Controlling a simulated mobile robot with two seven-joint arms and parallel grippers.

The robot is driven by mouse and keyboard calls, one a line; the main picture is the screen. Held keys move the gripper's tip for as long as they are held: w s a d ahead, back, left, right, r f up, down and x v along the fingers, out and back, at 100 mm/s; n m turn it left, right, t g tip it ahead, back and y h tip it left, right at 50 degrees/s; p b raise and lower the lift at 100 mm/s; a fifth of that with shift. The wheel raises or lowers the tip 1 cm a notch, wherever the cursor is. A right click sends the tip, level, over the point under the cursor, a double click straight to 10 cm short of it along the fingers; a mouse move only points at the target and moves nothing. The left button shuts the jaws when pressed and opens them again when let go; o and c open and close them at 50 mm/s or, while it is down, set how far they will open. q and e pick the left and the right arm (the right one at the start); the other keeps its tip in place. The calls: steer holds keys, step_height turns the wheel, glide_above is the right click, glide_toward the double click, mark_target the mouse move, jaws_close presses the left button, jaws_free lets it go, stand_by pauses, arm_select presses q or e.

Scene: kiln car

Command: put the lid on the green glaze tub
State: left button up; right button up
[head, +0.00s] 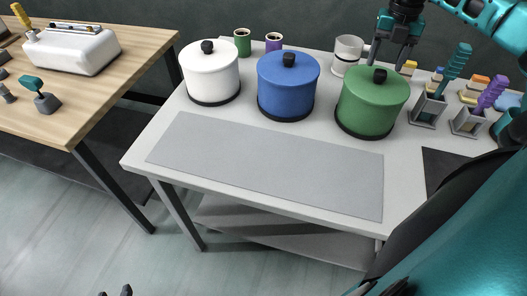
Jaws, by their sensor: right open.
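The green glaze tub (366,118) stands upright at the right of the white table. A green lid (376,88) with a black knob (380,76) lies on its top and looks level; any small gap at the rim is too fine to tell. My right gripper (388,54) points down, open and empty, above and just behind the knob in the picture, apart from it. Two small dark tips at the bottom left edge look like my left gripper (115,291); the rest of it is out of frame.
A white tub (210,78) and a blue tub (286,92), both lidded, stand to the left. A grey mug (347,52) is behind. Brush holders (428,108) stand close on the right. A grey mat (265,165) lies clear in front.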

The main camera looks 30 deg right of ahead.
steer(key=shift+r, duration=2.35)
step_height(320, 180, up, 13)
steer(key=shift+s, duration=0.1)
